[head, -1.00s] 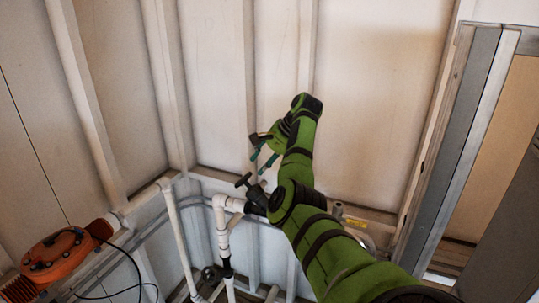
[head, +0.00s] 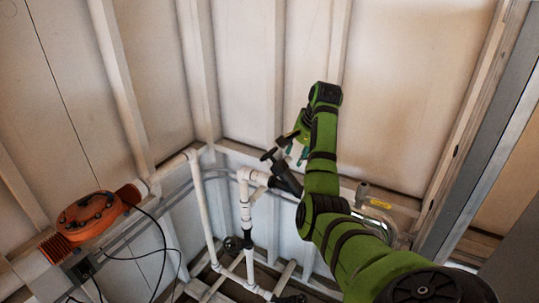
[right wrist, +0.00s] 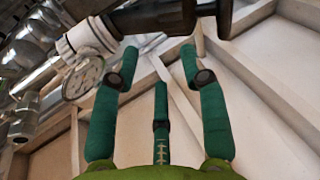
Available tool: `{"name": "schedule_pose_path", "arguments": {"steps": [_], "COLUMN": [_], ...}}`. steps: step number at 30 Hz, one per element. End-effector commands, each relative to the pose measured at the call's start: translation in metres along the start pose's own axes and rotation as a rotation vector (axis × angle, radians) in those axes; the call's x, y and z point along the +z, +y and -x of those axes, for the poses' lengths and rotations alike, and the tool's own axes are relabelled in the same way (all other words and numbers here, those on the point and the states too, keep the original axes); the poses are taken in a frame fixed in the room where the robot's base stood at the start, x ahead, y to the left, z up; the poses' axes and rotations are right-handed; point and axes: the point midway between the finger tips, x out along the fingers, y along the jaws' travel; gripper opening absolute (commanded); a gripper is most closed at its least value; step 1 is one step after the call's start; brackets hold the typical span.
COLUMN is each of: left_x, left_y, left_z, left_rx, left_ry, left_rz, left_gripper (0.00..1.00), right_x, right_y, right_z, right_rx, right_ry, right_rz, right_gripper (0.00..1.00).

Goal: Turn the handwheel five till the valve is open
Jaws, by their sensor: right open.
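A black valve (head: 287,181) with a small dark handwheel (head: 268,154) sits on the white pipe in the head view. No number shows on it, so I cannot tell whether it is handwheel five. In the right wrist view the dark valve body (right wrist: 150,18) crosses the top, just beyond the fingertips. Contact with the handwheel cannot be told. My left gripper is not in view.
White pipes (head: 245,205) run below the valve in the corner. An orange device (head: 88,215) with black cables is at the left. Another dark valve (head: 232,244) sits low down. A round gauge (right wrist: 84,78) is near the fingers. Ribbed walls close the corner.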

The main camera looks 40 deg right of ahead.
Motion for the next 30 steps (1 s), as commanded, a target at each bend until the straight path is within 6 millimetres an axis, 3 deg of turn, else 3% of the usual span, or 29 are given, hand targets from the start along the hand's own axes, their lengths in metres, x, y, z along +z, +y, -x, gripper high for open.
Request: {"name": "schedule_pose_path", "arguments": {"steps": [1, 11, 13, 23, 30], "left_x": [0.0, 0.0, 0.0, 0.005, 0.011], "left_y": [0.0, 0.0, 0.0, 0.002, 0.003], "left_z": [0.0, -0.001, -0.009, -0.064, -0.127], "left_rx": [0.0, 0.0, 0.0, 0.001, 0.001], "left_ry": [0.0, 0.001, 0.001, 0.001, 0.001], "left_rz": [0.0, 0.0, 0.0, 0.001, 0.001], "left_gripper": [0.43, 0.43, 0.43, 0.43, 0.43], "right_x": [0.011, 0.064, 0.079, 0.091, 0.098], "right_y": [0.006, 0.021, 0.021, -0.008, -0.052], "right_z": [-0.013, -0.06, -0.076, -0.107, -0.109], "right_rx": [0.049, 0.197, 0.225, 0.286, 0.208], "right_ry": [0.025, 0.111, 0.137, 0.395, 0.726], "right_rz": [0.053, 0.321, 0.357, 0.123, -0.182], "right_gripper": [0.44, 0.44, 0.44, 0.44, 0.44]}}
